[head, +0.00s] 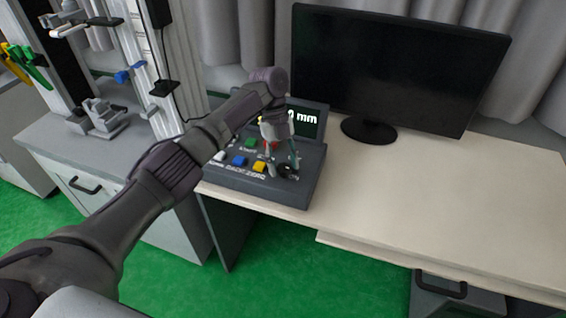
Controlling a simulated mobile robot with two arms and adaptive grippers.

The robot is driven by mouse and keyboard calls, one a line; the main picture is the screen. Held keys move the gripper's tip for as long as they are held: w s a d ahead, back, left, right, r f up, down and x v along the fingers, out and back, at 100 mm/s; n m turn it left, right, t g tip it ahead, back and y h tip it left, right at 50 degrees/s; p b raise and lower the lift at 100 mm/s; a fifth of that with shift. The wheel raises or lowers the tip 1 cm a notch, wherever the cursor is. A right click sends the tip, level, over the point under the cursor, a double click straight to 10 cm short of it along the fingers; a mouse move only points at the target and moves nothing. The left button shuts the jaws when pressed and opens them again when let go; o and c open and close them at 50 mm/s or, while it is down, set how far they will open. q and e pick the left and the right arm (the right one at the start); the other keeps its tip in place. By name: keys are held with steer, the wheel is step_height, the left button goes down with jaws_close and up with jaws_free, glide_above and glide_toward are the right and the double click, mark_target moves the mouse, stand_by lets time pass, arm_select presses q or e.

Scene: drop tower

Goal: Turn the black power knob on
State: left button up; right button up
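The control box (309,180) is dark grey and stands on the left part of the light desk, with a small display (311,117) at its back that reads in mm. The black power knob (287,171) is at the right front of its panel. My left gripper (283,171) points down over the panel, its two fingers apart, with the knob close to the right fingertip. I cannot tell whether a finger touches the knob. The gripper partly hides the panel. My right gripper is out of view.
Coloured buttons sit left of the knob, including a yellow one (259,166) and a blue one (239,160). A black monitor (395,70) stands behind on the desk (430,190), which is clear at right. The drop tower (150,70) stands at left.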

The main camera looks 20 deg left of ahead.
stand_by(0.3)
arm_select(q)
steer(key=v, duration=1.2)
